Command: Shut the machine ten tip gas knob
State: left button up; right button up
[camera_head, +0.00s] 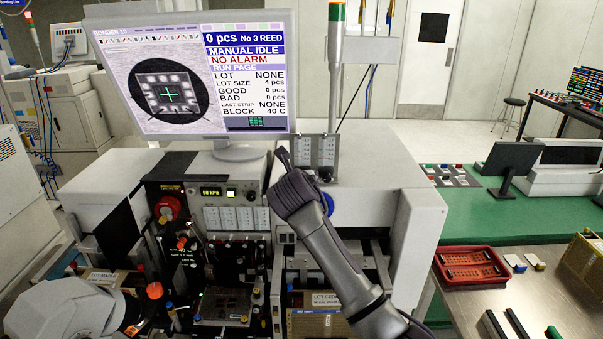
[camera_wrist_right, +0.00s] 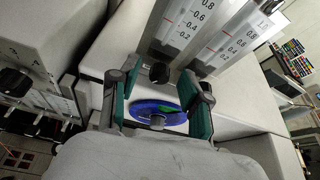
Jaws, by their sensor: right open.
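Machine ten's screen (camera_head: 200,75) reads "BONDER 10". A flow-meter panel (camera_head: 315,152) with two scales stands to the right below it. In the right wrist view, a black knob (camera_wrist_right: 159,73) sits under the left scale (camera_wrist_right: 193,22), and another dark knob (camera_wrist_right: 206,87) shows partly behind a finger. No label tells which is tip gas. My right gripper (camera_head: 284,158) is at the panel's left edge in the head view. In the wrist view its fingers (camera_wrist_right: 160,66) are open, one each side of the first knob; contact cannot be told. My left gripper is not in view.
A blue disc (camera_wrist_right: 158,112) shows between my right fingers. A pressure display (camera_head: 211,191) and other small meters (camera_head: 236,218) sit to the left. A red tray (camera_head: 470,265) lies on the side bench at the right. A white rounded body (camera_head: 60,310) fills the lower left.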

jog(key=shift+w+f, duration=0.1)
jog(key=shift+w, duration=0.1)
grip_shut()
jog(key=m+y, duration=0.3)
jog(key=shift+d+m, duration=0.25)
jog(key=shift+m, duration=0.15)
